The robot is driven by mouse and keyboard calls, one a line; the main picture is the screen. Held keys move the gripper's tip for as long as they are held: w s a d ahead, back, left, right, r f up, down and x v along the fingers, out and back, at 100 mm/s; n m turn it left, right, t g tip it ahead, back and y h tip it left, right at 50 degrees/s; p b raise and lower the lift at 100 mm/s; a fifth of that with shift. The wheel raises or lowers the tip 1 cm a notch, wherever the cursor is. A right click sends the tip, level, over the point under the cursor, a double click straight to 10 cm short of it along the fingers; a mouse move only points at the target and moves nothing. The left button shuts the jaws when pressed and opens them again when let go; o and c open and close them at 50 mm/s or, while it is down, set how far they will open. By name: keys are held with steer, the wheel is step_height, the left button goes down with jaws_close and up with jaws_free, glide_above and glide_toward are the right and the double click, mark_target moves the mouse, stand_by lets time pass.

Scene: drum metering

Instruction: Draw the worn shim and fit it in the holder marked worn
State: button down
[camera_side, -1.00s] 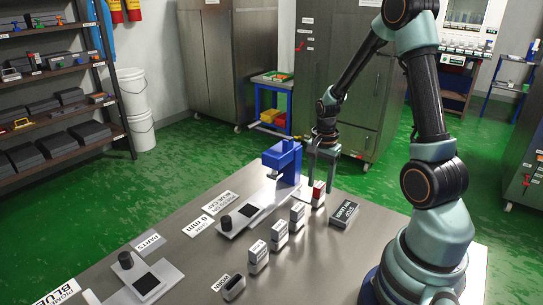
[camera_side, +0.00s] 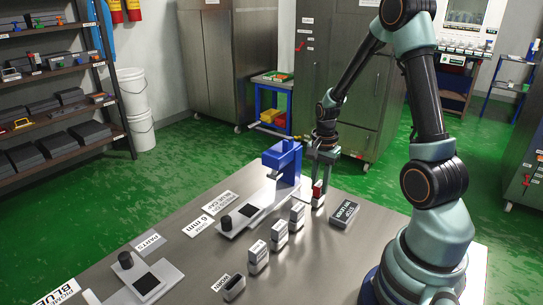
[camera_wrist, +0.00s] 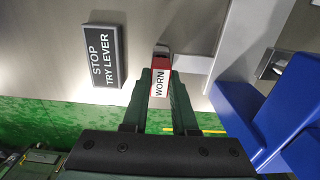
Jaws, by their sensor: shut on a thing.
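The worn shim (camera_wrist: 160,84) is a small red block with a white WORN label. It stands upright at the far end of a row of blocks, and it also shows in the side view (camera_side: 317,196). My gripper (camera_wrist: 161,78) is shut on it, one finger on each side; in the side view my gripper (camera_side: 320,184) reaches down from above. The dark slotted holder (camera_side: 234,290) stands at the near end of the row, beside a table label that reads worn. It is well away from my gripper.
Several grey blocks with white labels (camera_side: 279,236) stand between the shim and the holder. A blue press-like fixture (camera_side: 283,163) rises left of my gripper. A dark STOP TRY LEVER block (camera_side: 345,214) lies to the right. Two plates with black knobs (camera_side: 236,219) lie on the left.

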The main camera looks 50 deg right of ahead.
mark_target(320, 184)
steer(key=shift+r, duration=0.9)
steer(key=shift+r, duration=0.35)
steer(key=shift+r, duration=0.35)
steer(key=shift+r, duration=0.3)
steer(key=shift+r, duration=0.1)
steer(key=shift+r, duration=1.9)
